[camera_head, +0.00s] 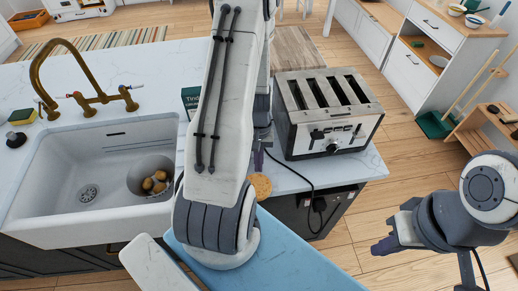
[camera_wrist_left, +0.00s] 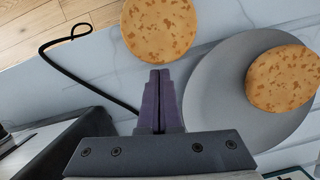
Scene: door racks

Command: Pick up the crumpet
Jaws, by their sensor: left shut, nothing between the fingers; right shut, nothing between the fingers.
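A round golden-brown crumpet (camera_wrist_left: 160,30) lies on the marble counter in the left wrist view, just beyond my left fingertips. It also shows in the head view (camera_head: 261,187), partly behind my left arm. A second crumpet (camera_wrist_left: 283,78) rests on a grey plate (camera_wrist_left: 213,95) to the right in the left wrist view; my left arm hides this plate in the head view. My left gripper (camera_wrist_left: 159,74) is shut and empty, its purple fingers together, pointing at the first crumpet. My right gripper (camera_head: 379,247) is shut and empty, off the counter at the right.
A toaster (camera_head: 325,110) stands right of my left arm, its black cord (camera_head: 290,170) trailing over the counter edge. A white sink (camera_head: 60,185) with a brass faucet (camera_head: 85,85) is at the left. Open wooden floor (camera_head: 405,150) lies to the right.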

